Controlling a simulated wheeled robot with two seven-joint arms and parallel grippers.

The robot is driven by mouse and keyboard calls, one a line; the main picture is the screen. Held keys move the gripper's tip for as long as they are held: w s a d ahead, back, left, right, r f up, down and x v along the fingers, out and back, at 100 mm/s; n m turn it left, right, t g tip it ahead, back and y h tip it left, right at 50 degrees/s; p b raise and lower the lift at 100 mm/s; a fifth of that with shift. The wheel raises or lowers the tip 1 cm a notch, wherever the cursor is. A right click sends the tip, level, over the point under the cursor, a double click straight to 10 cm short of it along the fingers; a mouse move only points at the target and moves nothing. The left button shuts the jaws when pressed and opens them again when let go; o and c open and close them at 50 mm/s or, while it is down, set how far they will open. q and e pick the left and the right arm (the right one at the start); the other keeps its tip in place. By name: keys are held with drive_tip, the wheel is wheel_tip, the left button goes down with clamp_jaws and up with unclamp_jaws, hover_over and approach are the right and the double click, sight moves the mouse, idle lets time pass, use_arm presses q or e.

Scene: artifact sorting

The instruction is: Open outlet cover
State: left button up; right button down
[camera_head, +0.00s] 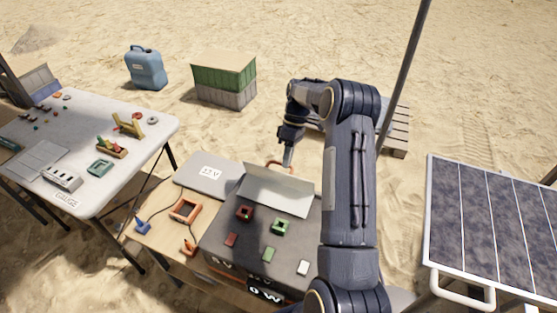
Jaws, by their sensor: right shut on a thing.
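The outlet cover (278,190) is a pale grey flap at the back of a dark grey power box (255,262). It stands tilted up, clear of the box's top face. My right gripper (287,163) reaches down at the cover's far upper edge, shut, by an orange-brown handle (273,164). The fingertips are small here, and the exact grip is hard to see. On the box top, a red socket (244,213) and a green socket (280,226) are exposed. My right arm hides the box's right part. My left gripper is out of view.
A wooden table with a grey case (211,173), an orange frame (185,209) and a blue plug (142,226) adjoins the box. A white table (150,125) with small artifacts stands left. A solar panel (495,225) stands right.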

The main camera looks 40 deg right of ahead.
drive_tip(key=shift+w+d+f+b, duration=0.3)
drive_tip(key=shift+w+d+f, duration=0.05)
drive_tip(key=shift+d+f, duration=0.35)
drive_tip(key=shift+w+d+f+b, duration=0.35)
drive_tip(key=shift+d+f, duration=0.2)
drive_tip(key=shift+f, duration=0.1)
drive_tip(key=c, duration=1.5)
unclamp_jaws()
drive_tip(key=shift+b+v, duration=0.3)
drive_tip(key=shift+v, duration=3.6)
